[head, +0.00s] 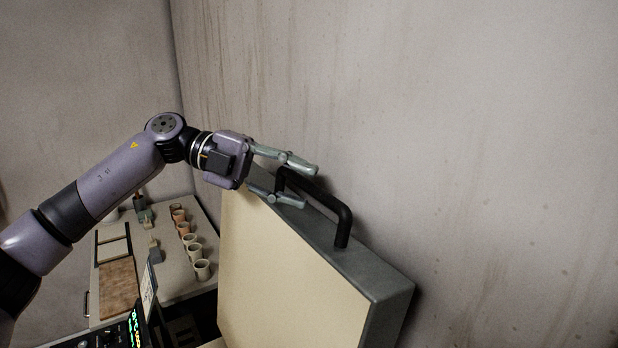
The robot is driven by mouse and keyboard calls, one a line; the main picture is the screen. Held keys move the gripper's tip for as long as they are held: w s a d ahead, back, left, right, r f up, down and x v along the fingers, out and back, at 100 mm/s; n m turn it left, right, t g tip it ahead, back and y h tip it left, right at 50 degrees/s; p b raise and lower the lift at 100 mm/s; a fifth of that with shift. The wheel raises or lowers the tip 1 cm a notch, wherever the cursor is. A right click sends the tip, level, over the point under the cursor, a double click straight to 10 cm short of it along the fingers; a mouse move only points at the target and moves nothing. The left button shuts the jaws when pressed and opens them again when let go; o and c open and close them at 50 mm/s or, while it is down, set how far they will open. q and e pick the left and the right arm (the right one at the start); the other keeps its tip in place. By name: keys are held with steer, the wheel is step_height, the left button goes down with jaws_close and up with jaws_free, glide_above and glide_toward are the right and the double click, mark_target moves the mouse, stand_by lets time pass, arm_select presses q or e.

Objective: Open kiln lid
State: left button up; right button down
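The kiln lid (285,265) stands raised on edge, with its cream inner face toward me and a grey-green rim (375,275). A black bar handle (325,201) is fixed along its upper edge. My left gripper (311,187) is at the far end of the handle. Its two fingers are spread apart, one above and behind the handle and one in front, with the handle's far end between them. I cannot tell whether either finger touches it. The kiln body is mostly below the picture. My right gripper is out of view.
A pale table (180,268) behind the lid on the left holds a row of several small cups (193,250) and a brown board (117,285). A panel with a lit display (134,326) is at the bottom left. A bare wall (480,130) rises close behind the lid.

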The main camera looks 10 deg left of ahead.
arm_select(q)
steer(key=shift+x, duration=1.25)
steer(key=shift+c, duration=0.4)
jaws_close()
